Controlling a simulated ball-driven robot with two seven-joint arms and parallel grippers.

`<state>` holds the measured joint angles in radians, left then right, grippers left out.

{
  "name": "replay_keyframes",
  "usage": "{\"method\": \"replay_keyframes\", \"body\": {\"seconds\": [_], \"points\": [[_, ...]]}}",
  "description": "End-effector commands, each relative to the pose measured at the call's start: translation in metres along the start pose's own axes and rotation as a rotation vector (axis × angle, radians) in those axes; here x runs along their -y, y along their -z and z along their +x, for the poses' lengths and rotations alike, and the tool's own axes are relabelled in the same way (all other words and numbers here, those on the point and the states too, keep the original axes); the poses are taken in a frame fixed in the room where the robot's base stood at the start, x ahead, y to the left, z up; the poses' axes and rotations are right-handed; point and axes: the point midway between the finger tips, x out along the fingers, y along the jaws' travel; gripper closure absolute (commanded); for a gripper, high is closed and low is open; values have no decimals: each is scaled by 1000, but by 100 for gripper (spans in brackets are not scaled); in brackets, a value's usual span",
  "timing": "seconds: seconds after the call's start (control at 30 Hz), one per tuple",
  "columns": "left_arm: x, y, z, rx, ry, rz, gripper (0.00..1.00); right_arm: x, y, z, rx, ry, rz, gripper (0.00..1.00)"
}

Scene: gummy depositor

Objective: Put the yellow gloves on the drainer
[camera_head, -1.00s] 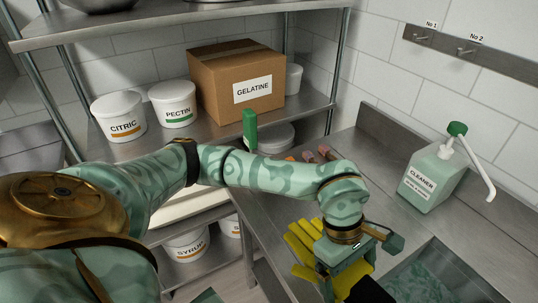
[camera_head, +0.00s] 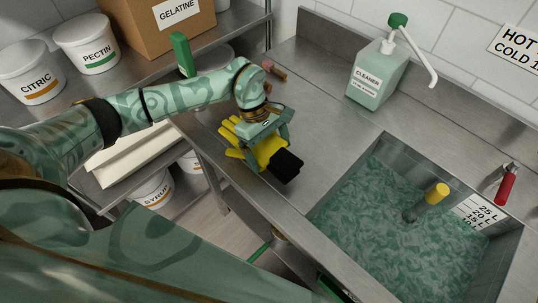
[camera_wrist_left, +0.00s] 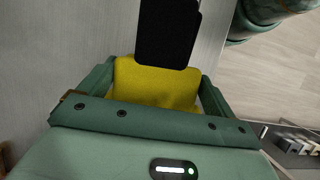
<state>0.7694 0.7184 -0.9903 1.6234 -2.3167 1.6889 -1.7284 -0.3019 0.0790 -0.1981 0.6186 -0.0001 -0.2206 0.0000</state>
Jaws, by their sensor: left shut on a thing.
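The yellow gloves (camera_head: 236,131) are in my left gripper (camera_head: 264,149), which is shut on them. Their yellow fingers point left and a black end part (camera_head: 286,166) sticks out at lower right. In the left wrist view the yellow glove fabric (camera_wrist_left: 155,85) lies between the two green fingers, with the black part (camera_wrist_left: 168,35) beyond. The flat steel surface left of the sink, apparently the drainer (camera_head: 318,118), lies beside and under the gloves. I cannot tell whether they touch it. My right gripper is not in view.
A sink (camera_head: 395,235) of cloudy green liquid holds a yellow-topped post (camera_head: 437,193). A cleaner bottle (camera_head: 375,82) stands at the back, and a red-handled lever (camera_head: 507,186) at right. A shelf with tubs and a gelatine box (camera_head: 150,22) is at upper left.

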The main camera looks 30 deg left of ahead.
Motion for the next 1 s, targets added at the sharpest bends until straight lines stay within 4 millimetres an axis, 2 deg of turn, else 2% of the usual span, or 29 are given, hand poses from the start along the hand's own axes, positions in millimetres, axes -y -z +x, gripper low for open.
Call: {"method": "replay_keyframes", "body": {"seconds": [0.23, 0.63, 0.67, 0.87, 1.0], "points": [[-2, 16, 30, 2, 1, -2, 50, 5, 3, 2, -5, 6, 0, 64], [-2, 19, 35, 0, 0, 0, 50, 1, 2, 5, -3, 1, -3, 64], [-2, 18, 34, 0, 0, 0, 1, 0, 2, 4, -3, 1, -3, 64], [-2, 18, 34, 0, 0, 0, 0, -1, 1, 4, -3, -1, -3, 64], [-3, 17, 24, -2, -2, 0, 0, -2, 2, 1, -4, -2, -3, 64]]}}
